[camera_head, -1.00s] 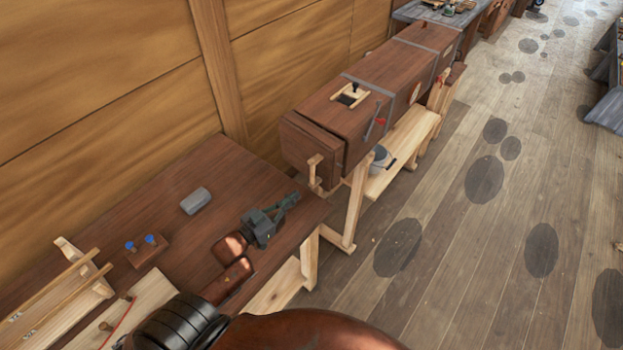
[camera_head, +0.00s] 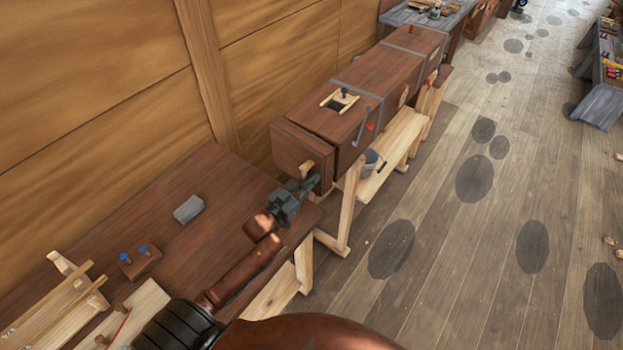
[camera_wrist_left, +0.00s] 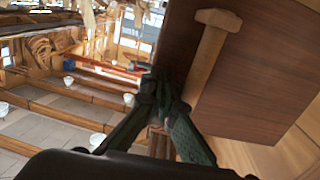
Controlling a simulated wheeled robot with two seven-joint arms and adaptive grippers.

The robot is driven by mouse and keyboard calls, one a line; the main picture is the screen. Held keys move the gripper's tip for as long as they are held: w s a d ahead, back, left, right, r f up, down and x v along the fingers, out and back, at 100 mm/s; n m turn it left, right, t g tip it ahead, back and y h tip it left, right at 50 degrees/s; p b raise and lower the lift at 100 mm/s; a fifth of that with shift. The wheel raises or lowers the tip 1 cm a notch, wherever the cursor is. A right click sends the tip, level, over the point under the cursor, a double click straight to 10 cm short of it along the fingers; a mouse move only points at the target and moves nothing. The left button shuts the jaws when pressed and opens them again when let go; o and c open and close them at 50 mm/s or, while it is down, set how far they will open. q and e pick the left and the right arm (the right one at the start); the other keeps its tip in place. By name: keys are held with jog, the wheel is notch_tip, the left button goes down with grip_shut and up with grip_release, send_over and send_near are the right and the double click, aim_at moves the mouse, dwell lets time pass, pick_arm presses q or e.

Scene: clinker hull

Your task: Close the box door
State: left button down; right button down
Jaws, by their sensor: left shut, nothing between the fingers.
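The long dark-wood box (camera_head: 375,75) lies on a trestle along the wall. Its door (camera_head: 295,146) is at the near end, slightly ajar, with a dark gap between it and the box body. A pale wooden handle (camera_head: 308,166) is on the door's face; in the left wrist view the handle (camera_wrist_left: 208,60) stands close beside the fingers, in front of the brown door (camera_wrist_left: 255,85). My left gripper (camera_head: 311,184) is shut and empty at the door's lower edge, beside the handle. Whether it touches the door I cannot tell. My right gripper is out of view.
A dark workbench (camera_head: 150,225) in front holds a grey block (camera_head: 188,209) and a small block with blue knobs (camera_head: 140,262). A bucket (camera_head: 371,162) stands on the pale shelf beside the box.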

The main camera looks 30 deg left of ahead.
aim_at(322, 176)
pick_arm(q)
jog(key=shift+w, duration=0.1)
jog(key=w, duration=0.1)
jog(key=w+d, duration=0.1)
jog(key=shift+w+d+r, duration=0.15)
jog(key=shift+w+d, duration=0.15)
jog(key=shift+p, duration=0.3)
